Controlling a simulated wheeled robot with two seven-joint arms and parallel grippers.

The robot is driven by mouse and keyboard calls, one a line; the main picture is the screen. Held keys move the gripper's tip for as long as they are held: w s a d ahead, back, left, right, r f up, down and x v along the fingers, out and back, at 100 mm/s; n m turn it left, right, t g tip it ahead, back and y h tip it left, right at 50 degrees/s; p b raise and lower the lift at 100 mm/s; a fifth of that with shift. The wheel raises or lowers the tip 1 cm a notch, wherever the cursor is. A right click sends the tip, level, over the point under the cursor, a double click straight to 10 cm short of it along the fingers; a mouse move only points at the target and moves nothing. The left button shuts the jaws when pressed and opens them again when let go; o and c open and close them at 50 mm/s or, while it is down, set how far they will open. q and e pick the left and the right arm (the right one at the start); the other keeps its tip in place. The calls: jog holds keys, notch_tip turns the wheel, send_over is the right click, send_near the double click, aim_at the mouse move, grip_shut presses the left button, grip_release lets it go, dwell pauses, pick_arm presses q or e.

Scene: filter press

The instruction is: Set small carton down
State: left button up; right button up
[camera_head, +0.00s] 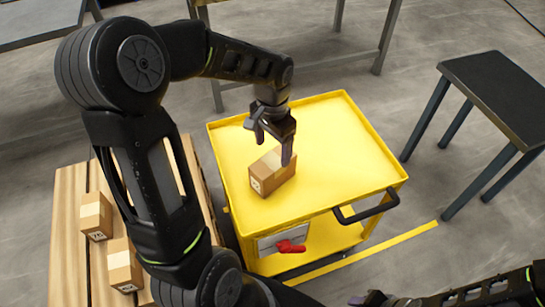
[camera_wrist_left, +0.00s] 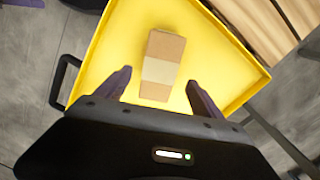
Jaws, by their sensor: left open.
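A small brown carton (camera_head: 270,174) with a pale tape band rests on the yellow cart's top (camera_head: 335,190), left of its middle. It also shows in the left wrist view (camera_wrist_left: 161,68), lying between and just beyond the fingertips. My left gripper (camera_head: 272,146) is open above and beside the carton; its fingers (camera_wrist_left: 156,88) stand apart on either side with gaps to the carton. My right arm shows at the bottom right corner, and whether its gripper is open or shut cannot be made out.
A wooden pallet (camera_head: 70,190) at the left bears more cartons (camera_head: 96,216). The cart has a raised rim and a black handle (camera_head: 366,207). A black-topped table (camera_head: 500,92) stands at the right. The cart's top is otherwise clear.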

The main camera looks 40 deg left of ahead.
pick_arm(q)
jog(key=shift+r, duration=1.4)
jog(key=shift+f, duration=0.1)
